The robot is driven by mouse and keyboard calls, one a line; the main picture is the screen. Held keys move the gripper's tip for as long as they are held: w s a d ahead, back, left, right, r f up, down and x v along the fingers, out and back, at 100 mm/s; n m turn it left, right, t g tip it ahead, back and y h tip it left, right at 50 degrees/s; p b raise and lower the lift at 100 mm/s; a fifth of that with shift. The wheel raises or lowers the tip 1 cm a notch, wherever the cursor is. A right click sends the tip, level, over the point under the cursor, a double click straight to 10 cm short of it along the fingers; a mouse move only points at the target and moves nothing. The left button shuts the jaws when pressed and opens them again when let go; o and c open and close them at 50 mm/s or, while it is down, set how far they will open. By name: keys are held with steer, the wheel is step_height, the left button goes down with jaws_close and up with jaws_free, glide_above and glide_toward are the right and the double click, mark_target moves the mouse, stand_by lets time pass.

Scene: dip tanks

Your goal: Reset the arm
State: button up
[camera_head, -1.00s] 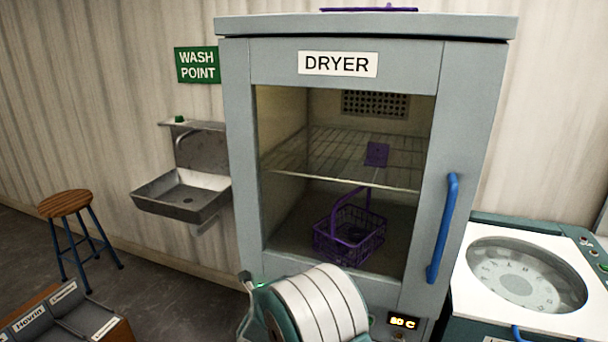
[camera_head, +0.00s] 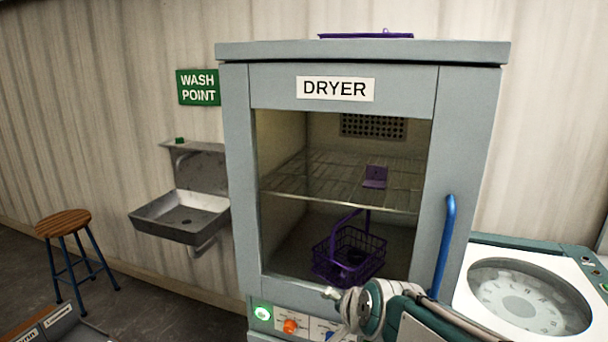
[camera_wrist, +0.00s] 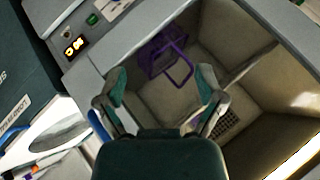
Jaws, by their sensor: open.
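My gripper shows in the wrist view (camera_wrist: 163,95) with its two fingers spread apart and nothing between them. In the head view, my arm reaches in at the bottom, in front of the dryer's lower right; the fingertips are hard to make out there. The dryer (camera_head: 233,180) stands in front of me with its glass door shut as far as I can tell. A purple wire basket (camera_head: 348,256) with a tall handle sits on the dryer floor, and it also shows in the wrist view (camera_wrist: 160,60). A small purple piece (camera_head: 375,177) rests on the wire shelf above it.
A blue door handle (camera_head: 444,250) sticks out at the dryer's right. A round-windowed machine (camera_head: 528,297) stands to the right. A steel sink (camera_head: 183,215) hangs on the wall at left, with a wooden stool (camera_head: 64,224) further left. A purple item (camera_head: 366,36) lies on the dryer top.

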steer(key=s+d+n+g+h, duration=0.1)
steer(key=s+d+n, duration=0.1)
steer(key=s, duration=0.4)
steer(key=s+d+n+g, duration=0.1)
steer(key=s+d+n, duration=0.2)
steer(key=s, duration=0.3)
steer(key=s+d+f+n+g+h, duration=0.1)
steer(key=s+d+n, duration=0.2)
steer(key=s, duration=0.3)
steer(key=shift+s+d+h, duration=0.25)
steer(key=shift+d+h, duration=0.05)
steer(key=shift+d, duration=0.15)
steer(key=shift+f, duration=0.1)
stand_by(0.3)
